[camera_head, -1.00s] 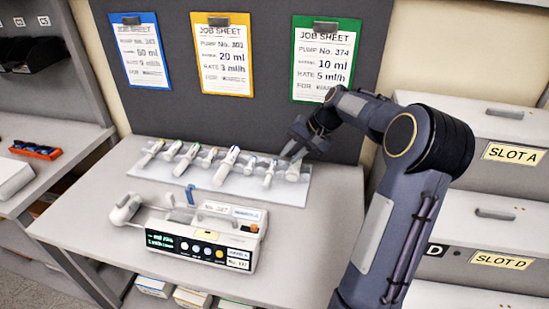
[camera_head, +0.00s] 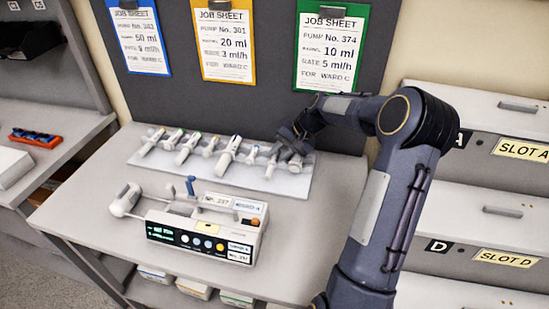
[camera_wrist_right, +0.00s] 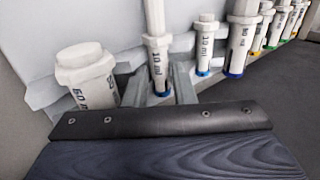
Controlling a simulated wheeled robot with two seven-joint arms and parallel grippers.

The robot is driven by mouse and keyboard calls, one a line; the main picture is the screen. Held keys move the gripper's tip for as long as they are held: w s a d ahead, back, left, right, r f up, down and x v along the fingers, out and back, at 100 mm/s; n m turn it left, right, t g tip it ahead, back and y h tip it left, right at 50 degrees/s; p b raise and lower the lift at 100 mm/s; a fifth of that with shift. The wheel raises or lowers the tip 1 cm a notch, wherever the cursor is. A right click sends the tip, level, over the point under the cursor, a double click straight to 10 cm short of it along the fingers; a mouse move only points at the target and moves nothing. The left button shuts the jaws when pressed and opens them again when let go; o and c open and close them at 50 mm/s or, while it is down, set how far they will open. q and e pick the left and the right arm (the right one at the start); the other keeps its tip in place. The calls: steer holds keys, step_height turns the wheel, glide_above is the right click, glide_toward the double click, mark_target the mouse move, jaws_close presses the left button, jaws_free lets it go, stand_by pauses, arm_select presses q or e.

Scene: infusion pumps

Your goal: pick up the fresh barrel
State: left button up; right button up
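A row of white syringe barrels lies on a white tray (camera_head: 290,185) at the back of the table. My right gripper (camera_head: 289,145) is over the right end of the row. In the right wrist view its grey fingers (camera_wrist_right: 158,92) stand apart on either side of a slim barrel marked 10 ml (camera_wrist_right: 158,62); I cannot tell whether they touch it. A wide 60 ml barrel (camera_wrist_right: 86,78) is to the left, and another 10 ml barrel (camera_wrist_right: 205,45) to the right. The white pump (camera_head: 205,228) stands in front of the tray. My left gripper is out of view.
Blue (camera_head: 140,40), yellow (camera_head: 224,40) and green (camera_head: 331,45) job sheets hang on the dark back panel. Labelled drawers (camera_head: 480,200) stand at the right. An orange tray (camera_head: 36,138) is on the left bench. The table right of the pump is clear.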

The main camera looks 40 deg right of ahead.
steer(key=c, duration=0.4)
steer(key=shift+r, duration=0.15)
